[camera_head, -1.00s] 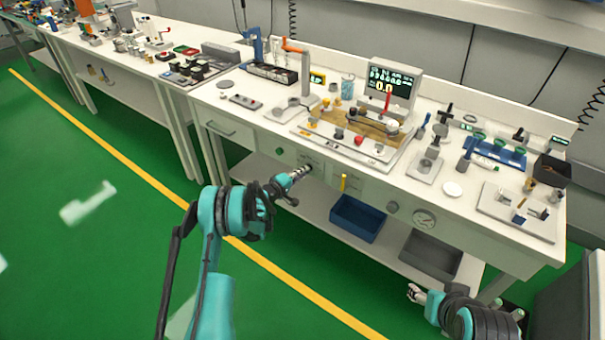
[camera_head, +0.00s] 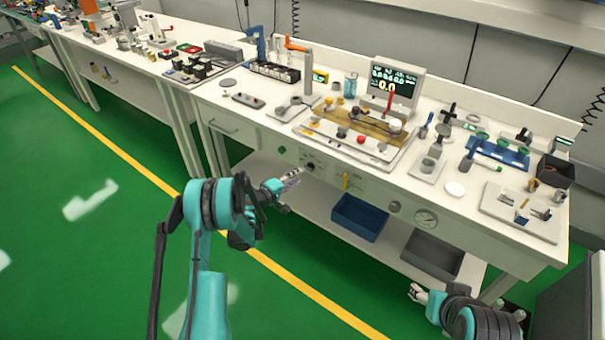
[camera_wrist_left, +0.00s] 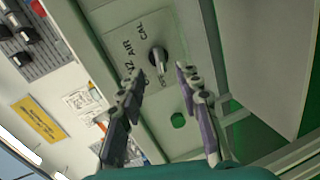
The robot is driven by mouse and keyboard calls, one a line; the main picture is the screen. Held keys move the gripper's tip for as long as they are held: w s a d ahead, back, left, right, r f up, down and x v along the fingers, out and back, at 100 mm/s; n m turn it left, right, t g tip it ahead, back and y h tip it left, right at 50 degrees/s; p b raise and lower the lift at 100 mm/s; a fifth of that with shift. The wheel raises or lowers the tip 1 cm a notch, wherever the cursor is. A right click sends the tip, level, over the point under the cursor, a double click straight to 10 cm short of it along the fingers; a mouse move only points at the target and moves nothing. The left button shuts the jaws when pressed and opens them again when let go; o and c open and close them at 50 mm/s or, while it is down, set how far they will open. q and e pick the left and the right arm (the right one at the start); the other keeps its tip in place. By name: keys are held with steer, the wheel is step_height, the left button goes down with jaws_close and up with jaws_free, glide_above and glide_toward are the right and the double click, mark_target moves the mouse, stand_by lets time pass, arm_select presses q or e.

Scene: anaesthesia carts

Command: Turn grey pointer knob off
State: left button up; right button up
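The grey pointer knob (camera_wrist_left: 158,57) sits on a pale panel printed with AIR and CAL in the left wrist view. Its lighter bar points toward the bottom of that view. In the head view the knob (camera_head: 310,166) shows small and dark on the bench front. My left gripper (camera_wrist_left: 160,78) is open, its two fingers spread with the knob seen between and beyond them. In the head view the left gripper (camera_head: 294,180) is just below and left of the knob, apart from it. My right gripper (camera_head: 416,293) is low at the right, away from the knob; its finger opening is unclear.
A yellow handle (camera_head: 345,181) and a round gauge (camera_head: 426,219) are on the same bench front, to the right. A blue bin (camera_head: 358,217) and a grey bin (camera_head: 432,255) stand on the lower shelf. A green button (camera_wrist_left: 178,120) is near the knob.

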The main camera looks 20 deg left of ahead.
arm_select(q)
steer(key=v, duration=0.6)
stand_by(0.3)
steer(key=s+d+r+m+g+y, duration=0.1)
steer(key=s+d+r+m+g, duration=0.2)
steer(key=s+d+r, duration=0.4)
steer(key=s+d+r+m+g+y, duration=0.1)
steer(key=s+d+r+m+g, duration=0.1)
steer(key=s+d+r+m, duration=0.5)
steer(key=s+a+r+m+g+y, duration=0.1)
steer(key=s+y, duration=0.1)
steer(key=s, duration=0.9)
steer(key=s+a+r+g+y, duration=0.1)
steer(key=s+a+y, duration=0.1)
steer(key=s, duration=1)
steer(key=shift+a+r+m, duration=0.15)
steer(key=shift+r+m, duration=0.2)
steer(key=shift+m, duration=0.05)
